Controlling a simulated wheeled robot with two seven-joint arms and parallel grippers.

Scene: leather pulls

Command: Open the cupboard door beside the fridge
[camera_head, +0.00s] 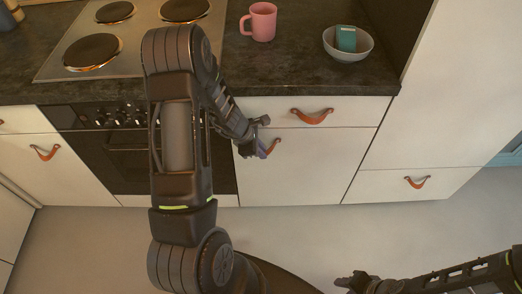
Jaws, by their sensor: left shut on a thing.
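The white cupboard door (310,170) sits under a drawer, to the right of the oven. It looks flush with the cabinet front. Its orange-brown leather pull (272,147) is at the upper left of the door. My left gripper (264,148) is shut on this pull, and its fingers hide part of it. A tall white unit (450,85), perhaps the fridge, stands directly to the right of the door. My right gripper (343,283) is low in the picture, over the floor and away from the cabinets; its jaw opening is unclear.
The drawer (345,108) above the door has its own leather pull (312,117). On the dark counter are a pink mug (262,22) and a bowl (349,45) holding a teal box (346,38). The floor (300,230) before the door is clear.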

